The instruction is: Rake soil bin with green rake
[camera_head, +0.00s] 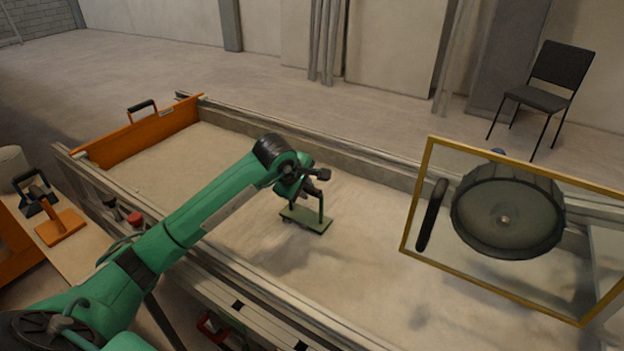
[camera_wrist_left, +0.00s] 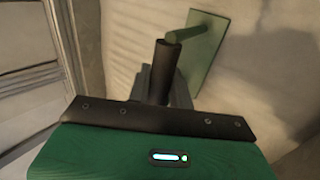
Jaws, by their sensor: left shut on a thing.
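The green rake (camera_head: 306,218) is in the soil bin, with its flat green head low over or on the pale soil; I cannot tell if it touches. The rake head also shows in the left wrist view (camera_wrist_left: 215,50), beyond the gripper. My left gripper (camera_head: 312,184) is shut on the rake's dark handle (camera_wrist_left: 166,62). The soil bin (camera_head: 368,172) is a long metal-walled bed filled with light sand, with faint marks near the rake. My right gripper is not in view.
An orange board with a black handle (camera_head: 140,137) closes the bin's left end. A yellow-framed clear panel with a wheel (camera_head: 507,212) stands at the right. An orange tool (camera_head: 60,227) lies on a side bench. A black chair (camera_head: 548,85) stands behind.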

